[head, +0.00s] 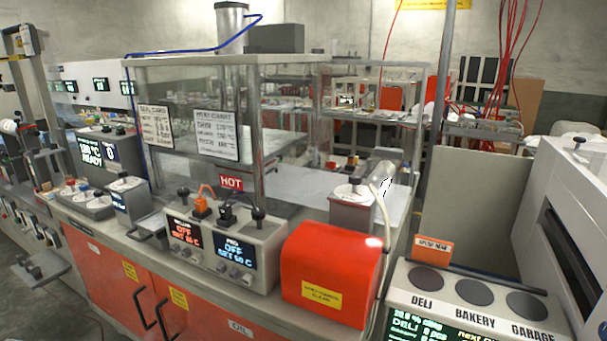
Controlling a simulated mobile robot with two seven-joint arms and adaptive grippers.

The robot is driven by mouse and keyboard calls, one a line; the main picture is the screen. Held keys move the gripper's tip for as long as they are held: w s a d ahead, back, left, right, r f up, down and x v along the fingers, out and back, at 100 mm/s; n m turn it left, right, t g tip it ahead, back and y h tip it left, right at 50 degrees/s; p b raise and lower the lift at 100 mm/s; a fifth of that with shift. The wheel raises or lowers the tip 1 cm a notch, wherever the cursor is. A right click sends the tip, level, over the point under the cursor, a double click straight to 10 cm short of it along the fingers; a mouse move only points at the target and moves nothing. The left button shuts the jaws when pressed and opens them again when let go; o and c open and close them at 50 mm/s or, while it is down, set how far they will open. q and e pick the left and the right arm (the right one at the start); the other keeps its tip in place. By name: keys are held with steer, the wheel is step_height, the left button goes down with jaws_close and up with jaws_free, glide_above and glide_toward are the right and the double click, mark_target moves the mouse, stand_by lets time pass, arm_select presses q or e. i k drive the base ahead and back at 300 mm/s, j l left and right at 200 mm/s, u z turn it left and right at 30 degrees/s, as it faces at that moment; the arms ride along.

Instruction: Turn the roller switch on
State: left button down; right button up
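A light grey control box (225,238) stands on the counter left of centre. Its left display (184,234) shows OFF in orange with a set line below; its small heading is too blurred to read surely. Its right display (234,250) shows OFF in blue. An orange switch (201,207) and a black switch (226,212) stand on top, between two black knobs. Which of them is the roller switch I cannot read clearly. Small knobs sit under the displays. Neither of my grippers is in view.
A red box (330,275) with a yellow label stands right of the control box. A clear-walled enclosure with a red HOT sign (231,183) is behind it. A station with three dark discs (475,291) is at the lower right. Orange cabinet doors (125,287) are below the counter.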

mark_target(183, 192)
steer(key=i+j+u, duration=0.1)
steer(key=u, duration=0.3)
steer(key=i+j+u, duration=0.1)
steer(key=j+u, duration=0.25)
